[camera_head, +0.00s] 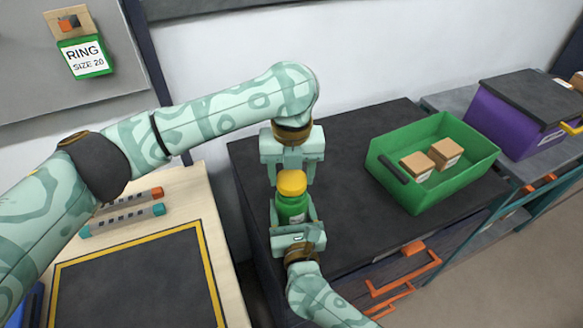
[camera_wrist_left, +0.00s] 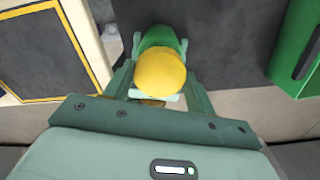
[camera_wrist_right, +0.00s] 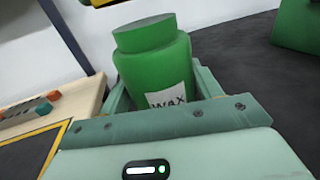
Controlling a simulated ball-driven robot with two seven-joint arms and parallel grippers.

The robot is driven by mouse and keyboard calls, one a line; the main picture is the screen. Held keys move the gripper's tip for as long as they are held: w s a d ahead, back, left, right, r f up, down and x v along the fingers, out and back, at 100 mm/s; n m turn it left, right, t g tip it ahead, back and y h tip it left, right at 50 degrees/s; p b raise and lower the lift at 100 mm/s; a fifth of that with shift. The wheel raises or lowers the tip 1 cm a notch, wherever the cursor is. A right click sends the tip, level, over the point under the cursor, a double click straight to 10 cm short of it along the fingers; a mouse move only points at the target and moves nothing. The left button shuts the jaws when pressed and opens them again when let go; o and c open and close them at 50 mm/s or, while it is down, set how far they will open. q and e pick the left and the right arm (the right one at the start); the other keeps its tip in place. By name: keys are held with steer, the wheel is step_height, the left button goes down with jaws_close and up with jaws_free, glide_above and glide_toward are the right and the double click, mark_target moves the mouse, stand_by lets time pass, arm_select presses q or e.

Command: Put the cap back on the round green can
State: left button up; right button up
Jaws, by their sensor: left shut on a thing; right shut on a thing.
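The round green can (camera_head: 291,208) stands about upright in my right gripper (camera_head: 294,218), which is shut on it. In the right wrist view the can (camera_wrist_right: 155,75) shows a "WAX" label and a bare green neck. My left gripper (camera_head: 291,176) comes from above and is shut on the yellow cap (camera_head: 292,183). The right wrist view shows a bit of the cap (camera_wrist_right: 98,3) at the top edge, above the can and apart from it. In the left wrist view the cap (camera_wrist_left: 160,75) overlaps the can (camera_wrist_left: 158,38), whose green body shows behind it.
A green bin (camera_head: 435,198) with two small cardboard boxes (camera_head: 432,160) stands to the right on the dark worktop (camera_head: 350,143). A purple crate (camera_head: 505,120) with a dark lid stands further right. A wooden table (camera_head: 190,195) at left holds two grey sticks with coloured ends (camera_head: 125,219).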

mark_target(292, 205)
arm_select(q)
steer(key=shift+f, duration=0.1)
stand_by(0.4)
steer(key=shift+f, duration=0.75)
steer(key=shift+f, duration=0.6)
arm_select(e)
jaws_close()
arm_select(q)
steer(key=m, duration=0.5)
steer(key=shift+m, duration=0.4)
steer(key=m, duration=1.3)
steer(key=shift+m, duration=0.3)
